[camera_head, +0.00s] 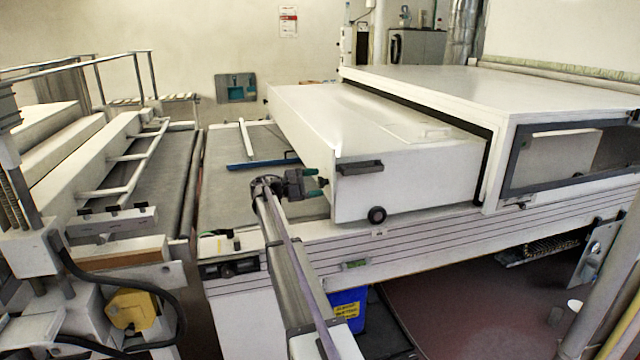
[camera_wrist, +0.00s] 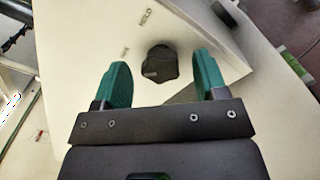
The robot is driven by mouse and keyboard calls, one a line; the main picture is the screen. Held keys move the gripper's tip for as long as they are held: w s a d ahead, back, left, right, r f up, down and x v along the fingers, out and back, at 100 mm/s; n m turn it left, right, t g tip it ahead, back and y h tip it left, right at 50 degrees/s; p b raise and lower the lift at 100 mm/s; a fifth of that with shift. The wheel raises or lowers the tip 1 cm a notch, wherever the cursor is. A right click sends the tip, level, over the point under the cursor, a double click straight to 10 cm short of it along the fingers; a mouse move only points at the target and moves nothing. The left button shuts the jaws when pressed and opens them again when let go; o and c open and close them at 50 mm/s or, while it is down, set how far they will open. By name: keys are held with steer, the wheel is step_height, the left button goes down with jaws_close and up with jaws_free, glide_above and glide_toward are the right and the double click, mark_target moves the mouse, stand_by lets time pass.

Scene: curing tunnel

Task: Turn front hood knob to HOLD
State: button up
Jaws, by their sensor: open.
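The white hood (camera_head: 390,130) stands over the conveyor. In the wrist view, a black lobed knob (camera_wrist: 160,63) sits on a pale panel of the hood. The word HOLD (camera_wrist: 146,18) is printed above it, slightly left, and a second small label, too blurred to read surely, is to its upper left. My gripper (camera_head: 317,182) is at the left end face of the hood. Its green fingers are open, one on each side of the knob, with a gap visible on both sides in the wrist view (camera_wrist: 161,66). The knob's pointer direction is not clear.
A black handle (camera_head: 361,168) and a round black knob (camera_head: 377,215) are on the hood's adjacent side. A blue bar (camera_head: 262,162) lies on the belt behind my gripper. The tunnel housing (camera_head: 500,90) stands right. A blue bin (camera_head: 348,308) is below the conveyor.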

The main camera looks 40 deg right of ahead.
steer(key=shift+x, duration=1.1)
steer(key=c, duration=0.9)
